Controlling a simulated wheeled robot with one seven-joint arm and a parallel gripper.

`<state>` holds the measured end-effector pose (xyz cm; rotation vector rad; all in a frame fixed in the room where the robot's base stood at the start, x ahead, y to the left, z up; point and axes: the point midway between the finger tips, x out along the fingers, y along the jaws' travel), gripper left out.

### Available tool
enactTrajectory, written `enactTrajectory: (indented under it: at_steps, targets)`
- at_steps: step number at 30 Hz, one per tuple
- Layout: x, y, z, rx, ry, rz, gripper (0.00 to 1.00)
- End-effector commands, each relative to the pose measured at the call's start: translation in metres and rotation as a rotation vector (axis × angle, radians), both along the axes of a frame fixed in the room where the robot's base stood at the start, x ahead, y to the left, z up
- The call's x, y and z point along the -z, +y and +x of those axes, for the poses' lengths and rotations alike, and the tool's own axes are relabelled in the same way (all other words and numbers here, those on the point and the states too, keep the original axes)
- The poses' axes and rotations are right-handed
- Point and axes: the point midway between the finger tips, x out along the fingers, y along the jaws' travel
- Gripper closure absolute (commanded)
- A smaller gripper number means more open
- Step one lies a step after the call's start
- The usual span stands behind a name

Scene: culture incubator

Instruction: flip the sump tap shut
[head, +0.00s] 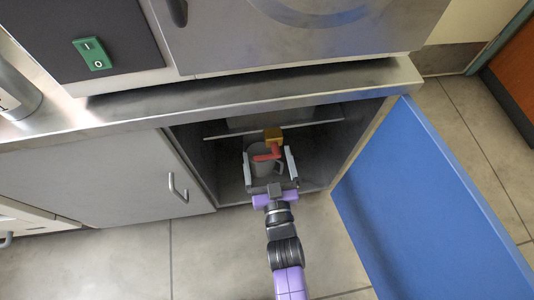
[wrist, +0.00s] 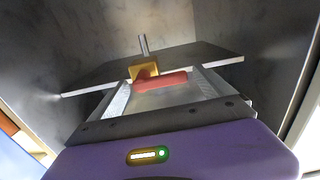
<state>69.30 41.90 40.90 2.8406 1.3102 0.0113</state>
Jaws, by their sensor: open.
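The sump tap is a brass body (head: 273,134) with a red lever (head: 268,155), inside the open cupboard under the bench. In the wrist view the brass body (wrist: 145,71) sits ahead, and the red lever (wrist: 162,83) points to the right of it. My gripper (head: 269,155) is open and reaches into the cupboard, its two fingers on either side of the lever. In the wrist view my gripper (wrist: 160,88) has the lever between its fingers near their tips. I cannot tell whether a finger touches the lever.
A grey container (head: 263,160) stands below the tap, partly hidden by my gripper. A blue door (head: 430,200) stands open at right. A closed grey door (head: 110,180) with a handle is at left. The steel bench edge (head: 240,100) runs above.

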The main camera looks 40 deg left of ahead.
Motion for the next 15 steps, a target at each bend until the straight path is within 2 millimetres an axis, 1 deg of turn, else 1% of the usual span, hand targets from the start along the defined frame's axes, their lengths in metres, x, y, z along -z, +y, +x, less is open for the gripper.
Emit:
enactTrajectory:
  at_steps: [1, 9, 15]
  targets:
    - [-0.001, -0.008, -0.005, 0.002, 0.002, -0.004, 0.08]
    - [-0.002, -0.04, -0.034, 0.001, 0.002, -0.004, 0.08]
    - [0.0, -0.051, -0.044, 0.0, 0.0, -0.003, 0.08]
